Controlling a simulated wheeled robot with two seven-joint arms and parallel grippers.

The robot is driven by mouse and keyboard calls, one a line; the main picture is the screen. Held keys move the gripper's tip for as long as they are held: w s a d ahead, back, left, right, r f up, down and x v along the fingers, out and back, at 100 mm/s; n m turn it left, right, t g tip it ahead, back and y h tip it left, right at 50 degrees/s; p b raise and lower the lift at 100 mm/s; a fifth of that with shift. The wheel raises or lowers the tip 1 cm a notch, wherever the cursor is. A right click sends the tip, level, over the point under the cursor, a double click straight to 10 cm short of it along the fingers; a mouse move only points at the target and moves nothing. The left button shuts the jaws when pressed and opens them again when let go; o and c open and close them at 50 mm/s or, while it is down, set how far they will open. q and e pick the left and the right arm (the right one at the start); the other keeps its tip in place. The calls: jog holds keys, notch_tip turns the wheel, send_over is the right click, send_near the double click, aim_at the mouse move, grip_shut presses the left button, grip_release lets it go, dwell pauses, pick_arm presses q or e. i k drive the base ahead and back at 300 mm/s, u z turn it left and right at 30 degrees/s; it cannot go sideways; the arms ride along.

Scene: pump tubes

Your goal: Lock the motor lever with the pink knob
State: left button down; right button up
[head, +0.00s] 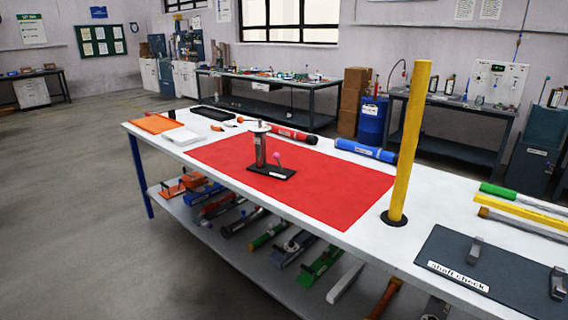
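The motor is a small grey metal cylinder (260,151) standing upright on a black base plate (285,175) with a white label. A round disc caps its top. The lever's pink knob (277,155) is just right of the cylinder, above the base, on a thin stem. The picture is too small to tell the lever's exact position. The base sits on a red mat (330,190) in the middle of the white table (155,136). Neither of my grippers is in view, and nothing is touching the motor.
A tall yellow post (408,140) stands right of the mat. A dark "shaft check" board (480,255) lies front right. Red (292,135) and blue (366,151) tubes lie behind the mat. An orange tray (157,123) is far left. The mat around the motor is clear.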

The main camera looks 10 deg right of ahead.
aim_at(276, 155)
jog(key=z, duration=0.5)
jog(key=k, duration=0.6)
jog(key=i, duration=0.45)
jog(key=u, duration=1.1)
jog(key=i, duration=0.9)
jog(key=z, duration=0.5)
jog(key=i, duration=0.8)
jog(key=z, duration=0.9)
